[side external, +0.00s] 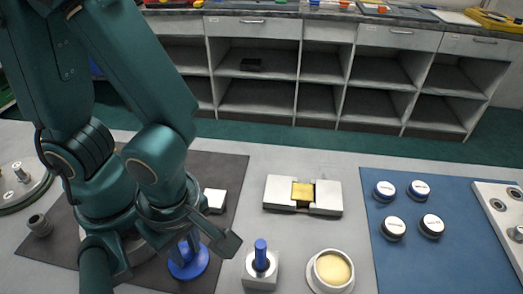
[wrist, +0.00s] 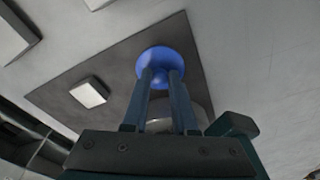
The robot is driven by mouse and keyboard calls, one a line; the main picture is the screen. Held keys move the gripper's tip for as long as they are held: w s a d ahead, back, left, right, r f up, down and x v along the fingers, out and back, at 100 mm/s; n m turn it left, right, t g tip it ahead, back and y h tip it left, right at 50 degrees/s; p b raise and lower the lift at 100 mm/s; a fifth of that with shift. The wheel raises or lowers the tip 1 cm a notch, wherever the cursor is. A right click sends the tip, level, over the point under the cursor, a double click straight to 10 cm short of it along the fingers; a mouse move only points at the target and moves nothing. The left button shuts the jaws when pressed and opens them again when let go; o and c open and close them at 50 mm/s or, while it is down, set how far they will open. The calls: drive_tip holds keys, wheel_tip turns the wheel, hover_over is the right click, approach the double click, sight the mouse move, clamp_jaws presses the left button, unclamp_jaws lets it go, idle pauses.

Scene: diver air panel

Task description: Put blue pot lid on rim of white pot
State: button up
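The blue pot lid (side external: 188,264) is a round blue disc with an upright handle, seen low on the dark mat's side of the side view. It also shows at my fingertips in the wrist view (wrist: 176,55). My gripper (wrist: 161,77) points at the lid, with one finger on each side of its blue handle. Whether the fingers press on the handle is not clear. Whether the lid rests on the mat or hangs just above it is also unclear. A pale round body, perhaps the white pot (wrist: 163,110), shows partly behind my fingers; my arm mostly hides that area in the side view.
A dark mat (side external: 228,170) lies under my arm, with a small white block (side external: 215,200) on it. To the right stand a grey block with a blue peg (side external: 260,258), a white cup with yellow contents (side external: 332,272), a white fixture (side external: 279,192) and a blue mat (side external: 400,265) with several jars.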

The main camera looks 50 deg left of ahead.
drive_tip(key=shift+r, duration=0.15)
clamp_jaws()
drive_tip(key=shift+r, duration=1.15)
drive_tip(key=shift+r, duration=0.2)
wheel_tip(320, 180, up, 12)
drive_tip(key=m+t, duration=0.1)
drive_tip(key=m, duration=1.1)
hover_over(333, 269)
drive_tip(key=shift+s+d+f, duration=0.1)
drive_tip(key=shift+s+f, duration=0.05)
drive_tip(key=shift+f, duration=2.75)
drive_tip(key=shift+s+d+f, duration=0.1)
drive_tip(key=shift+f, duration=2.8)
drive_tip(key=shift+f, duration=0.45)
